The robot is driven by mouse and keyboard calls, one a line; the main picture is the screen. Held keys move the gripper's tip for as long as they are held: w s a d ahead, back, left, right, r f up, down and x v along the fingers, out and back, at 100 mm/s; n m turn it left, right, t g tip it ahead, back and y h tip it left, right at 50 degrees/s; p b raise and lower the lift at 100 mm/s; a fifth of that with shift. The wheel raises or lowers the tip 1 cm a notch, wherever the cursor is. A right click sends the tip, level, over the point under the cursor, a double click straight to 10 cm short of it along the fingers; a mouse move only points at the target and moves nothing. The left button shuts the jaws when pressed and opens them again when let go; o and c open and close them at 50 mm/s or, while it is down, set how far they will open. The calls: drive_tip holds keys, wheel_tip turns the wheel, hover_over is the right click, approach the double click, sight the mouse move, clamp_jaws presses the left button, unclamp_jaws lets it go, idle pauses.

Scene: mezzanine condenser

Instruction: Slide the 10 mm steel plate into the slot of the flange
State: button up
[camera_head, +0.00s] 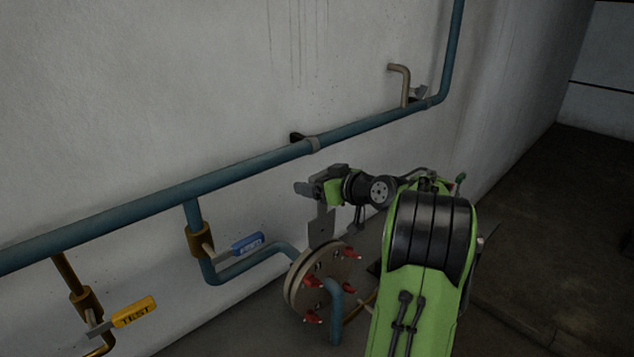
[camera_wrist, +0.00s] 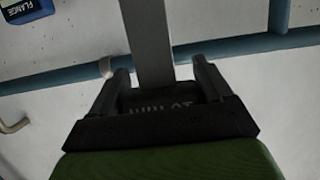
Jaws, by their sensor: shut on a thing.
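My gripper (camera_head: 313,188) is at the flange's upper left in the head view, shut on the grey steel plate (camera_head: 321,226). The plate hangs down below the jaws, roughly upright. In the wrist view the plate (camera_wrist: 149,42) runs as a grey strip away from between the two dark fingers (camera_wrist: 160,82). The flange (camera_head: 318,282) is a pair of round beige discs with red-ended bolts and a narrow gap between them. The plate's lower end meets the flange's top rim in the picture. I cannot tell whether it is in the slot or just above or behind it.
A blue pipe (camera_head: 150,207) runs along the wall. A blue-handled valve (camera_head: 247,244) stands left of the flange, and a yellow-handled valve (camera_head: 134,312) further left. A bent blue pipe (camera_head: 336,312) leaves the flange's front. The floor at the right (camera_head: 560,220) is mostly clear.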

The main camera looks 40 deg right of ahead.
drive_tip(key=shift+w+f+b, duration=0.1)
drive_tip(key=shift+f+b, duration=0.35)
drive_tip(key=shift+f, duration=0.4)
drive_tip(key=shift+b, duration=0.65)
idle(0.8)
